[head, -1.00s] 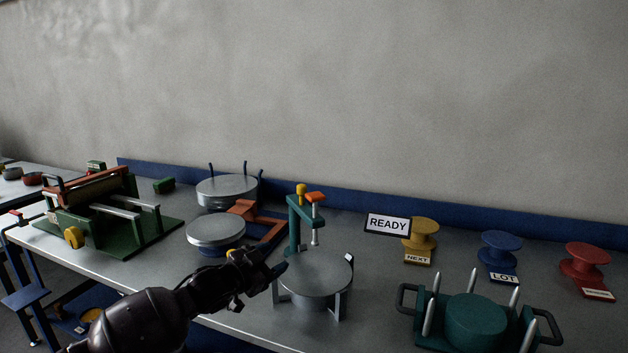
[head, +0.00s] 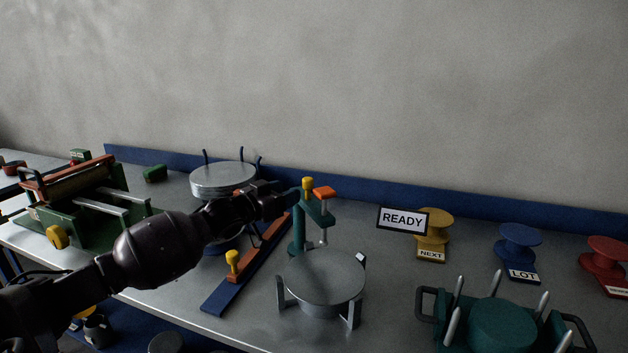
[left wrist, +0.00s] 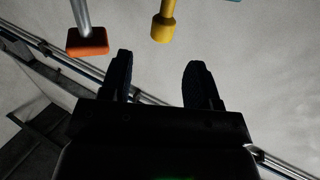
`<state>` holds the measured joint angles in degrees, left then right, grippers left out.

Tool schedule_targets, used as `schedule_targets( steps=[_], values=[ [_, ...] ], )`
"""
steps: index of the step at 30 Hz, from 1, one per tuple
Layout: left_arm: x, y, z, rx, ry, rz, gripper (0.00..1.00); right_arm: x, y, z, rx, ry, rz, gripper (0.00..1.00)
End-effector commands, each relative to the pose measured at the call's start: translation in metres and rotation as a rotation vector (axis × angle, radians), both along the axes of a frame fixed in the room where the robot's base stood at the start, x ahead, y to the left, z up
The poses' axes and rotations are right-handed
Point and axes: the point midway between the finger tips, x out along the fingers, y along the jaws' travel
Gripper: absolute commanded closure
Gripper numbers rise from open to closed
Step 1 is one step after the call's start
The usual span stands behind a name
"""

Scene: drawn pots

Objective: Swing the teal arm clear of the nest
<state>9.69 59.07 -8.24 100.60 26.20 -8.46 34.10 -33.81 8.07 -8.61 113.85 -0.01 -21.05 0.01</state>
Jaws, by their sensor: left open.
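The teal arm (head: 318,212) stands on a teal post behind the nest (head: 322,278), a round grey plate on upright legs. The arm carries a yellow knob (head: 308,187) and an orange-topped metal spindle (head: 323,193). The spindle hangs at the plate's back edge in the picture; whether it is over the plate I cannot tell. My left gripper (head: 291,194) is open, just left of the yellow knob. In the left wrist view, the knob (left wrist: 163,27) lies ahead of the fingertips, roughly in line with the gap. The orange top (left wrist: 87,42) is left of it. My right gripper is out of view.
Left of the nest lie a blue rail (head: 216,299) with an orange bar and a stack of round grey plates (head: 223,180), partly behind my left arm. A READY sign (head: 402,220) and a teal pinned tray (head: 430,302) stand right. Bare bench lies between nest and tray.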

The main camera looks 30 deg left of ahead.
Motion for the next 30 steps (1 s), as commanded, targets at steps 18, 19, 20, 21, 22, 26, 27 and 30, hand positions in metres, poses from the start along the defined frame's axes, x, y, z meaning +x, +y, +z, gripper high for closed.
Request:
schedule_targets(
  steps=[18, 19, 20, 21, 22, 26, 27, 30],
  values=[
    [0.075, -0.015, 0.001, 0.003, -0.001, 0.001, 0.44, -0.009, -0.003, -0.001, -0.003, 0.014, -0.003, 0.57],
    [0.078, -0.016, 0.001, 0.003, -0.002, 0.001, 0.44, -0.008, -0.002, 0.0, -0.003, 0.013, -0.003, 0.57],
    [0.081, -0.016, 0.001, 0.003, -0.001, 0.001, 0.44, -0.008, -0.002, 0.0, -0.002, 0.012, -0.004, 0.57],
    [0.085, -0.017, 0.0, 0.003, 0.0, 0.001, 0.44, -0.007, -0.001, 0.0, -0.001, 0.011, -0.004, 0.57],
    [0.088, -0.018, 0.001, 0.003, -0.001, 0.001, 0.44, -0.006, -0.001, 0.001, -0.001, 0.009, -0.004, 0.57],
    [0.095, -0.019, 0.0, 0.003, 0.0, 0.001, 0.44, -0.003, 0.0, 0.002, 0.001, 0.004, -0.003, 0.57],
    [0.097, -0.02, 0.0, 0.003, 0.0, 0.001, 0.44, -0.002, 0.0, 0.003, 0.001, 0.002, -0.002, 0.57],
    [0.099, -0.02, -0.001, 0.003, 0.001, 0.001, 0.44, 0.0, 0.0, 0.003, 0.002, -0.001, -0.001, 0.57]
  ],
)
